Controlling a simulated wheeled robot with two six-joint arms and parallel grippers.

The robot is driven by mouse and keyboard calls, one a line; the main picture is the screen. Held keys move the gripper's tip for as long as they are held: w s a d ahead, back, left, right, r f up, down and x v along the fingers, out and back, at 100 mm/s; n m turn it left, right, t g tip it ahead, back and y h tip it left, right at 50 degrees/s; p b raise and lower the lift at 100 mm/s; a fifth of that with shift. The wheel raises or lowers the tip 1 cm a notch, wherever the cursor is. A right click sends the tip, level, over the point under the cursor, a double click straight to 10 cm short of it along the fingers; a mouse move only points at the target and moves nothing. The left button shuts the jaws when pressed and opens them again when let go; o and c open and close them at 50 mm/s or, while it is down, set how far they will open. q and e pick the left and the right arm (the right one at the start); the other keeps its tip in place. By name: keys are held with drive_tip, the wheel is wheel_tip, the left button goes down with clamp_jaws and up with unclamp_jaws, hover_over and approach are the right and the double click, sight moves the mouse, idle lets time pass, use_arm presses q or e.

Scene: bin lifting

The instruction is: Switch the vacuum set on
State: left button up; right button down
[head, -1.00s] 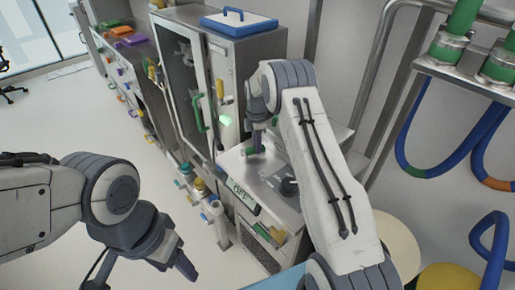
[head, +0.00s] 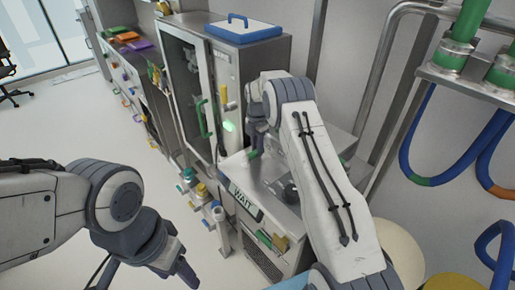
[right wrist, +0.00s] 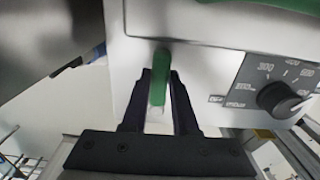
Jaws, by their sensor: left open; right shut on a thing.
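The vacuum set is a grey metal unit (head: 236,166) in the middle of the head view. A label on its front edge reads WAIT (head: 246,199). A green lever (right wrist: 160,70) stands out from a pale panel in the right wrist view; its tip also shows in the head view (head: 254,154). My right gripper (right wrist: 160,95) is shut on the green lever, with one finger on each side. A black dial (right wrist: 279,99) with printed numbers is to the right of the lever. My left gripper (head: 152,270) is open and empty, at lower left, away from the unit.
A tall glass-door cabinet (head: 234,80) with a blue-edged lid (head: 241,30) stands behind the unit. Bottles and valves (head: 202,190) stand to its left. Blue hoses (head: 409,150) hang from a rack at right.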

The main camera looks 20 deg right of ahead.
sight(256, 150)
drive_tip(key=shift+w+r, duration=0.1)
drive_tip(key=shift+w, duration=0.05)
drive_tip(key=c, duration=0.7)
unclamp_jaws()
wheel_tip(256, 150, up, 10)
drive_tip(key=shift+r+b, duration=0.15)
drive_tip(key=shift+b, duration=0.75)
drive_tip(key=shift+a, duration=0.1)
